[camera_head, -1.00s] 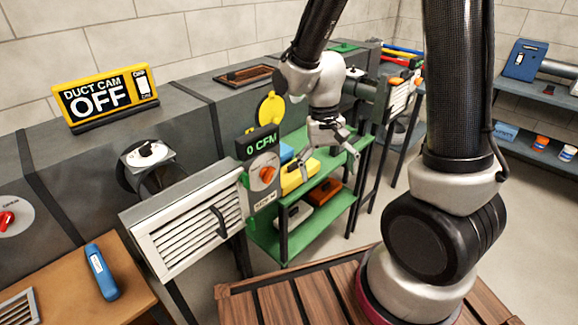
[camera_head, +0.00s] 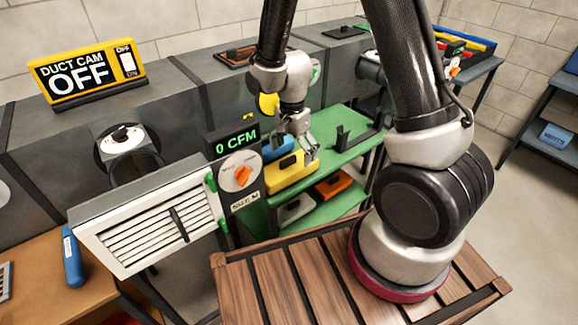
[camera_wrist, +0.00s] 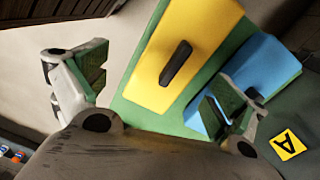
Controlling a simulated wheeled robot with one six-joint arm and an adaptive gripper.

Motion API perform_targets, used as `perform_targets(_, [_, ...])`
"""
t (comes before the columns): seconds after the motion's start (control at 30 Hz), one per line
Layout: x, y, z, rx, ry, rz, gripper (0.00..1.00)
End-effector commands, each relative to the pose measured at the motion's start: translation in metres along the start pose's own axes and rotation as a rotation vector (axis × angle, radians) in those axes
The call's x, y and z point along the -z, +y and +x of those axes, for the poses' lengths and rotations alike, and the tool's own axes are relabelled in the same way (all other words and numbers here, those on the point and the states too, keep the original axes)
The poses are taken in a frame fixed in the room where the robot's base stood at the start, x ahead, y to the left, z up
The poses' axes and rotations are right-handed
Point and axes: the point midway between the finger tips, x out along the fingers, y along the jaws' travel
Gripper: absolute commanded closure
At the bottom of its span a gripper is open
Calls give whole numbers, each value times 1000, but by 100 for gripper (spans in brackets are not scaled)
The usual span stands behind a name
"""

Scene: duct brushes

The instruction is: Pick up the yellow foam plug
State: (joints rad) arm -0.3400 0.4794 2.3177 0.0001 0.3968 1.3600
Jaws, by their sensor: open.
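The yellow foam plug (camera_head: 291,172) is a block with a dark handle, lying on the green cart's top (camera_head: 345,150). In the wrist view the yellow plug (camera_wrist: 190,45) lies beyond my fingers, its black handle (camera_wrist: 175,63) roughly between them but farther out. My gripper (camera_head: 308,155) hangs over the plug's right end in the head view. In the wrist view my gripper (camera_wrist: 160,85) has its fingers wide apart with nothing between them. I cannot tell whether a fingertip touches anything.
A blue plug (camera_wrist: 262,75) lies close beside the yellow one, near my right finger. Orange (camera_head: 333,184) and grey (camera_head: 297,208) plugs sit on the lower shelf. A flow meter (camera_head: 240,172) and white louvred vent (camera_head: 150,228) stand left of the cart.

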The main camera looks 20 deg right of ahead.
Motion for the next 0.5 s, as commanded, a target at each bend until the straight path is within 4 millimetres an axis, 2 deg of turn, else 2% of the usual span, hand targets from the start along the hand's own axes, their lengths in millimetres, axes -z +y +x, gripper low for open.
perform_targets(0.3, [3,-13,0,53,6,217,4])
perform_targets(0.5, [2,-13,19,50,5,240,4])
